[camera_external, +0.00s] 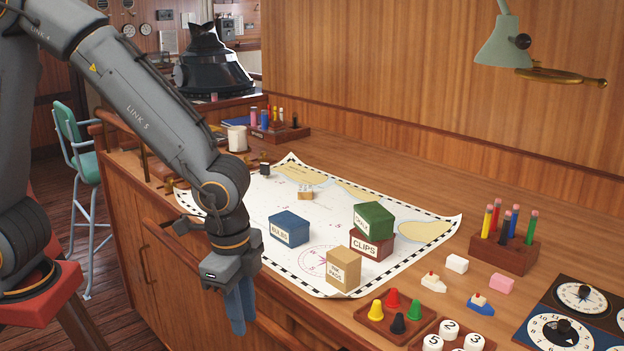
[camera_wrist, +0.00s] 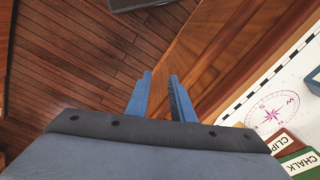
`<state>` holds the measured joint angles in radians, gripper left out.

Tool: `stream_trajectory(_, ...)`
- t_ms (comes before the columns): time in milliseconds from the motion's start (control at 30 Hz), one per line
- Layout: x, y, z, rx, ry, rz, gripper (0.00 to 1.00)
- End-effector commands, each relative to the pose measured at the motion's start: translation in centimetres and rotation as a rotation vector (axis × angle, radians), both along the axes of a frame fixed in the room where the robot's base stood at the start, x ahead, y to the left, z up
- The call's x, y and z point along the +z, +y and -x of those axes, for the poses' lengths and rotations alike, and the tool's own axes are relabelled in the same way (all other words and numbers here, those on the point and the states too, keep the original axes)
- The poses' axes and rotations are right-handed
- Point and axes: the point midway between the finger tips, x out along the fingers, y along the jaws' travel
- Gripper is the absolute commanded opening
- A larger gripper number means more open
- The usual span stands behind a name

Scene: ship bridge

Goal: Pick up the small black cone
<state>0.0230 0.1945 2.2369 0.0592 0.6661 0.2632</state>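The small black cone (camera_external: 398,324) stands upright in a wooden tray (camera_external: 367,322) near the front edge of the desk. A yellow cone (camera_external: 376,310), a red cone (camera_external: 392,298) and a green cone (camera_external: 414,310) stand around it in the same tray. My gripper (camera_external: 243,320) hangs with its blue fingers pointing down, in front of the desk's front edge, well to the left of the tray. In the wrist view my gripper (camera_wrist: 160,77) shows a gap between its fingers and nothing in it. The cones are outside the wrist view.
A tray of numbered white pieces (camera_external: 449,329) adjoins the cones. A lamp (camera_external: 503,42) overhangs the right side.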

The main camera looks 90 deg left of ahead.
Motion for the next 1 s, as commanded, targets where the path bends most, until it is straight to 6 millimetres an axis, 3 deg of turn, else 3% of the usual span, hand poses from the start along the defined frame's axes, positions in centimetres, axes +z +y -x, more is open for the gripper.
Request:
stream_trajectory(33,0.4,-0.2,-2.9,-0.075,0.01,-0.014,0.22)
stream_trajectory(200,2.5,-0.4,-11.1,-0.347,0.058,-0.069,0.22)
stream_trajectory(500,5.8,-0.9,-22.8,-0.781,0.165,-0.16,0.22)
stream_trajectory(700,7.4,-1.3,-26.9,-0.966,0.224,-0.195,0.22)
stream_trajectory(867,7.8,-1.3,-27.9,-1.024,0.246,-0.204,0.22)
stream_trajectory(1000,6.9,-1.0,-27.9,-1.03,0.252,-0.204,0.22)
